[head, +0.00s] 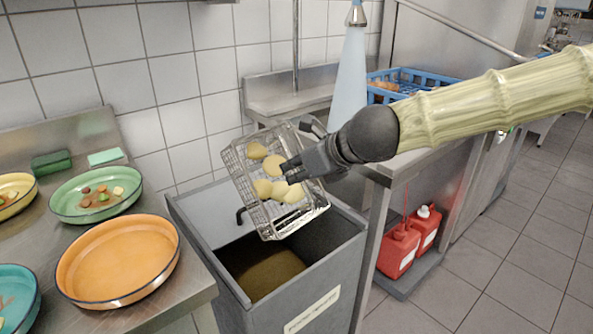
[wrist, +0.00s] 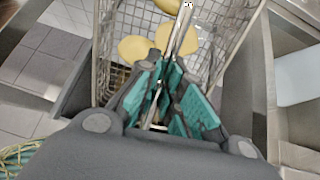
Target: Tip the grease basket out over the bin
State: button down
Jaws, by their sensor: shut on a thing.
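The grease basket (head: 236,163) is a wire mesh basket held tilted above the bin, its open side facing me. Several pale yellow round pieces (head: 263,188) lie inside it. My gripper (head: 292,168) is shut on the basket's bar or handle at its right side. In the wrist view the teal finger pads of my gripper (wrist: 168,100) close around a thin metal bar of the basket (wrist: 230,42), with yellow pieces (wrist: 135,48) behind. The bin (head: 330,252) is a grey open-topped box with a label on its front and brownish contents low inside.
A steel counter at left holds an orange plate (head: 118,262), a green plate (head: 97,195) with food scraps, and other plates. A blue rack (head: 420,79) stands on the counter behind. Red canisters (head: 398,252) sit on a low shelf right of the bin. Tiled floor at right is clear.

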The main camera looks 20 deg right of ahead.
jog(key=shift+f+b, duration=0.2)
jog(key=shift+b, duration=0.5)
jog(key=t+b, duration=0.1)
jog(key=b, duration=0.2)
jog(key=shift+s+r+y, duration=0.1)
jog(key=shift+s+y, duration=0.1)
jog(key=shift+y, duration=0.1)
jog(key=b, duration=0.1)
jog(key=t+b, duration=0.1)
jog(key=shift+s+d+t+y+b, duration=0.1)
jog(key=shift+d+t+y+b, duration=0.05)
jog(key=shift+t+y+b, duration=0.2)
jog(key=shift+s+r+b, duration=0.1)
jog(key=shift+r+b, duration=0.05)
jog(key=shift+b, duration=0.5)
jog(key=shift+r+t, duration=0.2)
jog(key=shift+t, duration=0.05)
jog(key=shift+f+b, duration=0.35)
jog(key=shift+b, duration=1.15)
jog(key=t+b, duration=0.1)
jog(key=b, duration=0.4)
jog(key=f+t+y+b, duration=0.1)
jog(key=b, duration=0.4)
jog(key=shift+s+d+t, duration=0.15)
jog(key=shift+t, duration=0.15)
